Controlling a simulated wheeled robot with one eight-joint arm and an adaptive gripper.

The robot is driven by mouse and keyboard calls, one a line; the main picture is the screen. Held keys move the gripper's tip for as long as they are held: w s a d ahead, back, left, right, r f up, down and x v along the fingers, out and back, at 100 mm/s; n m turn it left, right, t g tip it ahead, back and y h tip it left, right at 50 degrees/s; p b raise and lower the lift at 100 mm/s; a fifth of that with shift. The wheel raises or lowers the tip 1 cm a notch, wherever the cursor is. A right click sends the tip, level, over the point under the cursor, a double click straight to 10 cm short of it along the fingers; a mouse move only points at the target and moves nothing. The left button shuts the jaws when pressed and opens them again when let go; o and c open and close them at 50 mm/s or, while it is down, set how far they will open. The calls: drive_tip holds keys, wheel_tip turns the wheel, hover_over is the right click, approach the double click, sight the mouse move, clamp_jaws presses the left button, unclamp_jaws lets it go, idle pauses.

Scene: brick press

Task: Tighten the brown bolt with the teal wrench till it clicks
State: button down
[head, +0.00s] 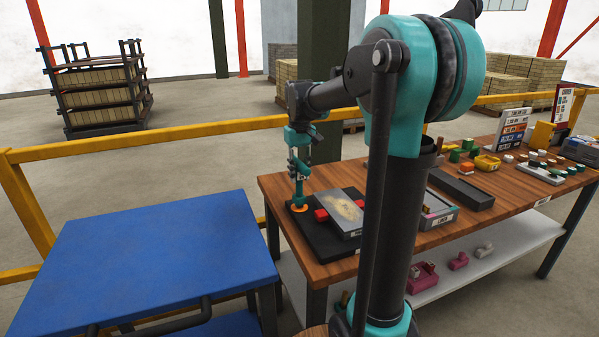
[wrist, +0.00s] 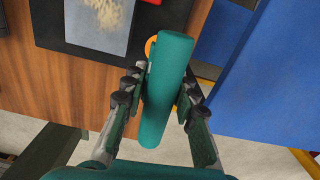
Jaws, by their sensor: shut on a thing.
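My gripper (head: 298,165) is shut on the teal wrench (head: 300,189), holding it upright over the left end of the black plate on the wooden bench. In the wrist view, the wrench (wrist: 167,90) is a thick teal bar between my two fingers (wrist: 160,92). An orange ring (head: 299,208) shows at the wrench's lower end, and part of it (wrist: 150,46) shows beside the wrench in the wrist view. I cannot make out the brown bolt. It may be hidden under the wrench, and I cannot tell whether the wrench sits on it.
A grey block with a sandy patch (head: 338,210) and red parts (head: 321,215) stands on the black plate (head: 305,232). A blue-topped cart (head: 150,260) is left of the bench (head: 420,262). Trays and small parts fill the bench's right. A yellow rail (head: 150,137) runs behind.

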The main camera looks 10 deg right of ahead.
drive_tip(key=shift+f, duration=0.65)
idle(0.4)
drive_tip(key=shift+m, duration=1.2)
drive_tip(key=shift+m, duration=1.3)
